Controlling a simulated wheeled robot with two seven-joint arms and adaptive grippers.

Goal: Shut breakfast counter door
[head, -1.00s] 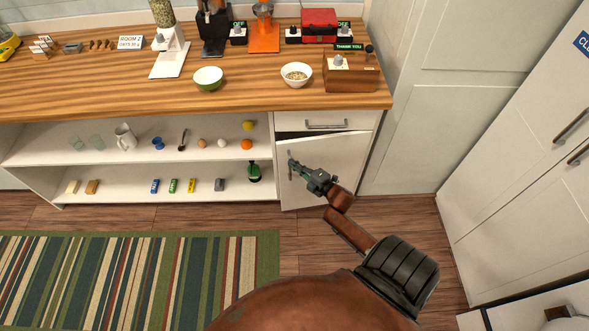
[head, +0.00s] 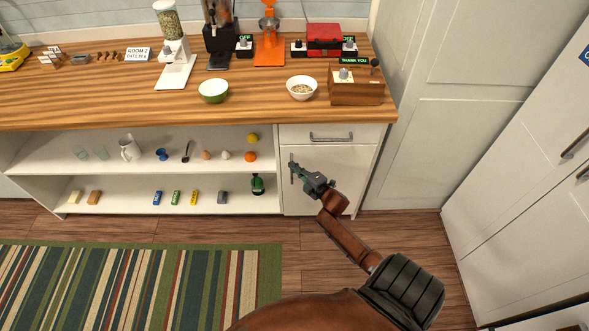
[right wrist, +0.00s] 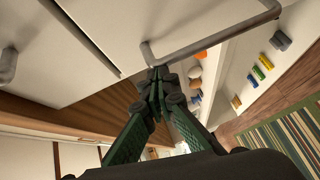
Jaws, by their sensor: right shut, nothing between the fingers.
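The breakfast counter door (head: 345,170) is the white panel below the drawer at the counter's right end. In the head view it looks flush with the counter front, with no clear gap along its top. Its upright bar handle (head: 292,172) is near its left edge; it also shows large in the right wrist view (right wrist: 215,42). My right gripper (head: 299,170) is shut and empty, in front of the door by the handle. In the right wrist view its fingertips (right wrist: 158,78) are close to one end of the handle; I cannot tell whether they touch. My left gripper is not in view.
A white drawer (head: 350,133) is above the door. Open shelves (head: 110,180) with small items are to its left. The wooden countertop (head: 120,100) carries bowls and machines. A striped rug (head: 130,290) lies at front left; tall white cabinets (head: 530,210) stand at right.

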